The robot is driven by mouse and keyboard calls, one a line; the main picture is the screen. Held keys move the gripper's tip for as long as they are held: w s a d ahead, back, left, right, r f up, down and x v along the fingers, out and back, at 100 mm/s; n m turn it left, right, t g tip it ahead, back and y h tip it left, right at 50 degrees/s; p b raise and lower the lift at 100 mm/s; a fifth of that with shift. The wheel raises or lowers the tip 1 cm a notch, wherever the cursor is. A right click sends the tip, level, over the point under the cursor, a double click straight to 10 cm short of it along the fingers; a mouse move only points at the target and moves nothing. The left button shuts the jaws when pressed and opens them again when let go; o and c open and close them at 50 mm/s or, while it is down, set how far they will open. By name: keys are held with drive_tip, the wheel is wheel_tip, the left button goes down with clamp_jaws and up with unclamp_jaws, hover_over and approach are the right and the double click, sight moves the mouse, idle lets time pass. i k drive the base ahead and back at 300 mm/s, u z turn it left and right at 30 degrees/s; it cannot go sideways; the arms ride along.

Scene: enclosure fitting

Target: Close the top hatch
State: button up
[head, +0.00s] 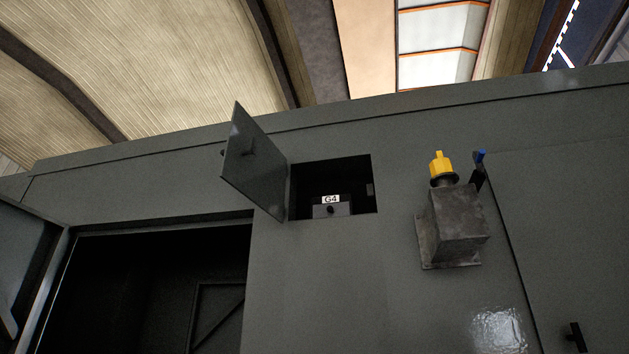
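The top hatch (252,165) is a small grey metal door, hinged at the left side of a square opening (332,180) high in the grey enclosure wall. It stands swung outward to the left, so the opening is uncovered. A small dark knob shows on the hatch. Inside the opening is a grey block (331,210) with a white label reading "G4" and a dark round knob. My gripper is not in view.
A grey box (455,225) with a yellow knob (440,167) juts from the wall right of the opening. A dark handle (577,338) is at lower right.

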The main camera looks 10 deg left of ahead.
sight(261, 178)
drive_tip(key=z, duration=2.65)
drive_tip(key=k, duration=2.5)
drive_tip(key=u, duration=2.1)
